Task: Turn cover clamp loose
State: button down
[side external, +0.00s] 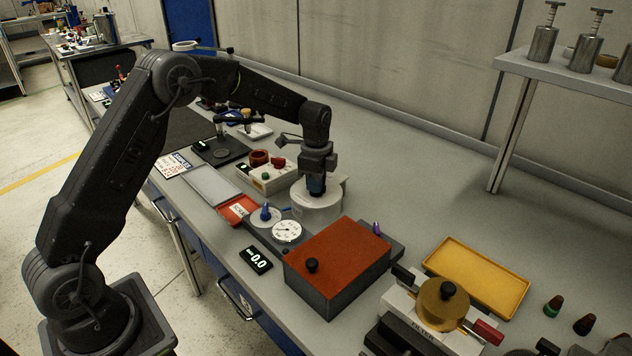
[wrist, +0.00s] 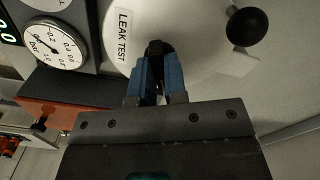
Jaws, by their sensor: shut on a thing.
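The cover clamp's black knob (wrist: 155,47) sits between the blue fingertips of my gripper (wrist: 154,68) in the wrist view, on top of a round white vessel marked LEAK TEST (wrist: 200,60). My gripper is shut on this knob and points down. In the side external view my gripper (side external: 316,187) is over the white vessel (side external: 318,208) and hides the knob. A second black ball knob (wrist: 247,26) stands at the right of the vessel in the wrist view.
A dial gauge (side external: 287,231) and a blue knob (side external: 265,212) are in front of the vessel. A red-topped box (side external: 338,255) stands nearby, with a yellow tray (side external: 475,275) farther right. A control box with red parts (side external: 266,174) is on the left.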

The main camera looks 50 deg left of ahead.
jog(key=n, duration=1.2)
jog(key=shift+n, duration=0.3)
dwell(0.4)
jog(key=c, duration=1.2)
grip_release()
jog(key=shift+o, duration=0.2)
notch_tip(320, 180, up, 14)
